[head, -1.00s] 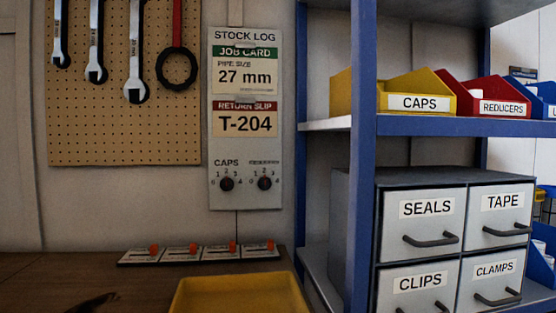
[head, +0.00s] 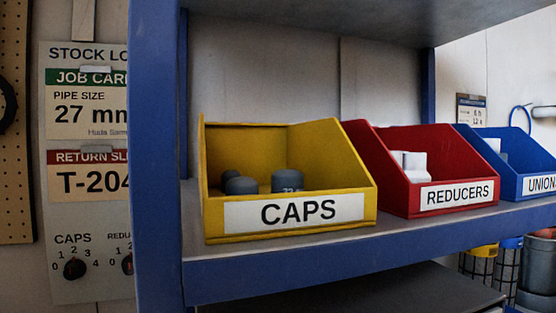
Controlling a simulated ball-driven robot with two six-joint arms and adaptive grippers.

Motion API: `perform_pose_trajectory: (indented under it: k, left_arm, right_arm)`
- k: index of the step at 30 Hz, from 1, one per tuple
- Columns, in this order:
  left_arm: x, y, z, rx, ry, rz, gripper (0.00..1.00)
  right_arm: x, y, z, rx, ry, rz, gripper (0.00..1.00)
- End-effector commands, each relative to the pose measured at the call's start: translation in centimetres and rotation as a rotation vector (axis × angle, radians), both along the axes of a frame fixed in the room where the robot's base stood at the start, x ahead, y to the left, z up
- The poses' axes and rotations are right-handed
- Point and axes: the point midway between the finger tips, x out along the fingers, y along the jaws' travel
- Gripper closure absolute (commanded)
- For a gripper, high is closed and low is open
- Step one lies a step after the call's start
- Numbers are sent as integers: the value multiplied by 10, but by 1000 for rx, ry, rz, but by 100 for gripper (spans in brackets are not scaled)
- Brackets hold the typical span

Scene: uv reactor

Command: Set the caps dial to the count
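The caps dial (head: 74,268) is a dark round knob low on the stock log panel (head: 85,222) at the left, under the word CAPS, with marks 0 to 4 around it. Its pointer is too small to read surely. The yellow CAPS bin (head: 225,235) stands on the shelf in the middle. Three dark grey caps (head: 287,181) show inside: two close together at the left and one at the right with faint marking. The bin's front wall hides its floor, so more caps could be hidden. Neither gripper is in view.
The blue shelf post (head: 158,150) covers the panel's right side and part of the reducers dial (head: 127,265). A red REDUCERS bin (head: 400,199) with white pieces and a blue UNIONS bin (head: 510,172) stand right of the caps bin. Pegboard (head: 15,200) is at far left.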

Motion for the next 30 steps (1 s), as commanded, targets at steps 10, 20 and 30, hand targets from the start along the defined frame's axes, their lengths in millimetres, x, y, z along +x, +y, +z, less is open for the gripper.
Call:
perform_pose_trajectory:
  k: [10, 20, 30]
  left_arm:
    - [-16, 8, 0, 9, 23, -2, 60]
    - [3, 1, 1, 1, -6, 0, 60]
    - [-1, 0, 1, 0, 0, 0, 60]
  right_arm:
    - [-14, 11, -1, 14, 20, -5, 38]
    - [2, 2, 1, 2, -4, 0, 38]
    - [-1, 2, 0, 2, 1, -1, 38]
